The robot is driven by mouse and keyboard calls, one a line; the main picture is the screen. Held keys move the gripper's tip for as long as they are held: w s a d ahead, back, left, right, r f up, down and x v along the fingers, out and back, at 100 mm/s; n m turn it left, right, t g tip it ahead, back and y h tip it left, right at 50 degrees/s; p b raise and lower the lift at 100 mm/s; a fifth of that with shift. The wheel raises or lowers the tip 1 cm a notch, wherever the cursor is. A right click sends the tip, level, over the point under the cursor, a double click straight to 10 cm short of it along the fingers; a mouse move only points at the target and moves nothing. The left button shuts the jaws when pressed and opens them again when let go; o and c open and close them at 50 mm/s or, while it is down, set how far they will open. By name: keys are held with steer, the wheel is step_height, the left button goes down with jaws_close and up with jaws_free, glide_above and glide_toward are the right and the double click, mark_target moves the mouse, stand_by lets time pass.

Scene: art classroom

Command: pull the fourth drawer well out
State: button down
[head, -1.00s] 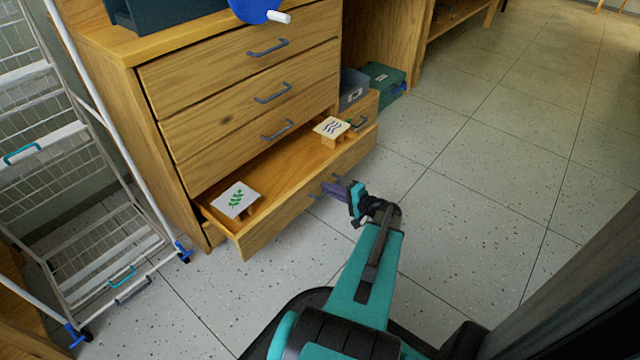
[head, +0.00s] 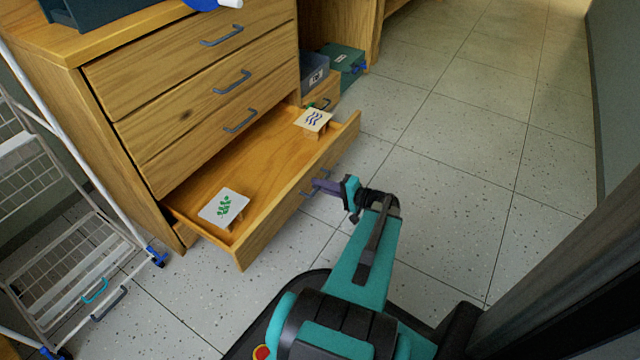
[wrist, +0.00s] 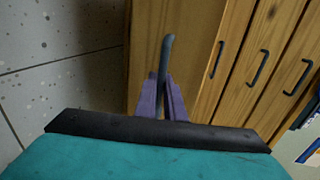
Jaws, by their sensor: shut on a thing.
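The fourth drawer (head: 270,228), the lowest of the large wooden ones, stands well open from the cabinet, its inside showing.
Three shut drawers (head: 175,92) with grey handles are above. A white wire rack (head: 75,240) on blue-braked castors stands at left. Grey and green boxes (head: 343,58) are beyond the cabinet. The floor to the right is open; a dark upright surface (head: 570,270) is at lower right.

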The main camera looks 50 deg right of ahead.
steer(key=shift+d, duration=0.15)
steer(key=c, duration=2.1)
jaws_free()
steer(key=p+v, duration=0.4)
steer(key=v, duration=0.9)
steer(key=shift+s+r+p, duration=0.1)
steer(key=shift+s+p, duration=0.25)
steer(key=shift+s, duration=0.1)
